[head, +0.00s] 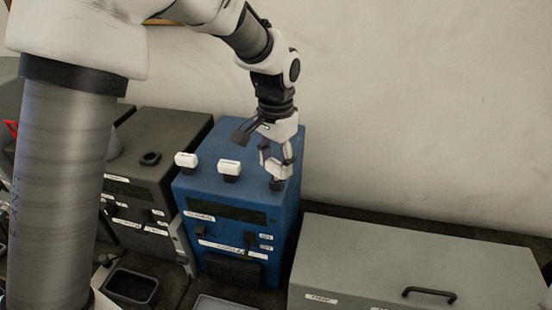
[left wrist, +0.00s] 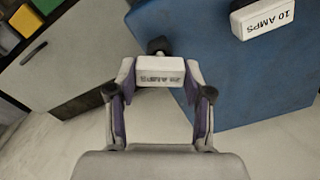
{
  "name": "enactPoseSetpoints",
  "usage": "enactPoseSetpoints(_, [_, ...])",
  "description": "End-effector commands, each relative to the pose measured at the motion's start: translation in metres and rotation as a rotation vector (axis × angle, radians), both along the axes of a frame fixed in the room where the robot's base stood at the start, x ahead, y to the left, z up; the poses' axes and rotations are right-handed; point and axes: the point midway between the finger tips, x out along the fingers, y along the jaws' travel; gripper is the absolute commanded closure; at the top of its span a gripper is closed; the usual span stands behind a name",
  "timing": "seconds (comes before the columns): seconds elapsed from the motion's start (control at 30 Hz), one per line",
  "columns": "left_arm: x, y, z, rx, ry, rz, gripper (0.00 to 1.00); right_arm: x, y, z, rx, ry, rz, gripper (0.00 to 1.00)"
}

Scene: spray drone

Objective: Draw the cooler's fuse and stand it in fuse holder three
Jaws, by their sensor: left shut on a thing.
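A blue unit (head: 225,195) stands mid-picture with a display and unreadable labels on its front. On its top stand two white fuses, one at the left (head: 186,160) and one in the middle (head: 229,168). My left gripper (head: 275,163) is above the right part of that top, pointing down. In the left wrist view it is shut on a white fuse (left wrist: 160,70) marked in AMPS, its number hard to read. A black holder (head: 277,185) shows just under the fingers; I cannot tell whether the held fuse sits in it. Another fuse marked 10 AMPS (left wrist: 263,17) is nearby.
A dark grey unit (head: 160,135) with a black ring on top stands left of the blue one. A long grey box (head: 420,255) with a black handle stands at the right. A black tray (head: 133,287) lies front left. The wall is close behind.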

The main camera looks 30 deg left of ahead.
Motion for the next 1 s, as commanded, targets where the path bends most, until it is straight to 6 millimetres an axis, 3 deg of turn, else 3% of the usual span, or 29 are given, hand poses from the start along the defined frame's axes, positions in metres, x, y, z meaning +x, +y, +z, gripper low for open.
enactPoseSetpoints(0.77, [0.0,0.0,-0.02,0.0,0.002,0.0,1.0,0.0,0.0,-0.006,0.0,0.0,0.0,0.6])
enactPoseSetpoints(0.8, [0.0,0.0,-0.02,0.0,0.001,0.0,0.42,0.0,0.0,-0.006,0.0,0.0,0.0,0.6])
enactPoseSetpoints(0.87, [0.0,0.0,-0.02,0.0,0.001,0.0,0.21,0.0,0.0,-0.006,0.0,0.0,0.0,0.6])
enactPoseSetpoints(1.0, [0.0,0.0,-0.02,0.0,0.001,0.0,0.2,0.0,0.0,-0.006,0.0,0.0,0.0,0.6])
